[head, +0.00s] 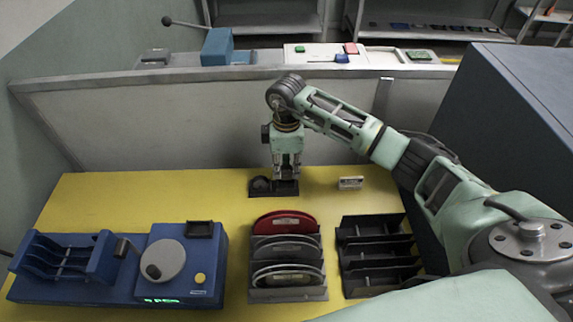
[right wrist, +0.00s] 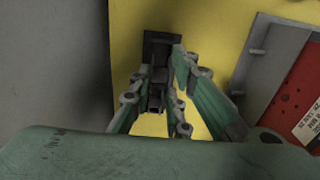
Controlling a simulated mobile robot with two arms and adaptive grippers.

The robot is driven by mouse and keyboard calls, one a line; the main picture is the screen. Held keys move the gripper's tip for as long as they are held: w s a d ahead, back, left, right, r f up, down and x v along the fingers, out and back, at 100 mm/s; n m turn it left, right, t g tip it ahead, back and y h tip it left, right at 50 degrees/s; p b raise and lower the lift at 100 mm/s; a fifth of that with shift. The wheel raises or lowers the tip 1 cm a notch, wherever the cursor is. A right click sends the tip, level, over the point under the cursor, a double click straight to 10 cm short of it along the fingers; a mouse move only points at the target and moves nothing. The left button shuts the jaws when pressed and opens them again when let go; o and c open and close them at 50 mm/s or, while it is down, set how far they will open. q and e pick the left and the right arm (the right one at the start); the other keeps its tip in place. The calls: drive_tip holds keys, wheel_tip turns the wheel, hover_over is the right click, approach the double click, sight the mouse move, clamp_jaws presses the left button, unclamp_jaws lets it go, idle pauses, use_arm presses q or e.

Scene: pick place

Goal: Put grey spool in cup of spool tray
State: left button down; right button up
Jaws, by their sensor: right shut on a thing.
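My right gripper (head: 287,181) points straight down at the small black spool tray (head: 256,193) at the back of the yellow table. Its fingers are low over the right part of the tray, and a round dark cup shows at the tray's left. In the right wrist view the gripper (right wrist: 165,82) is shut on the small grey spool (right wrist: 158,75), which is mostly hidden between the fingers. The tray (right wrist: 160,42) lies just beyond the fingertips there. I cannot tell whether the spool touches the tray. My left gripper is not in view.
A blue machine (head: 120,295) stands front left. A rack with red and grey discs (head: 284,250) and an empty black rack (head: 375,230) stand in front. A small white label block (head: 350,183) is right of the tray. A grey wall (head: 200,125) rises behind.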

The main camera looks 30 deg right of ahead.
sight(287, 175)
drive_tip(key=shift+f, duration=0.2)
drive_tip(key=shift+f+b, duration=0.85)
drive_tip(key=shift+f, duration=0.2)
drive_tip(key=shift+f, duration=0.15)
drive_tip(key=shift+f+b, duration=0.3)
drive_tip(key=shift+f, duration=0.2)
idle(0.4)
drive_tip(key=o, duration=0.9)
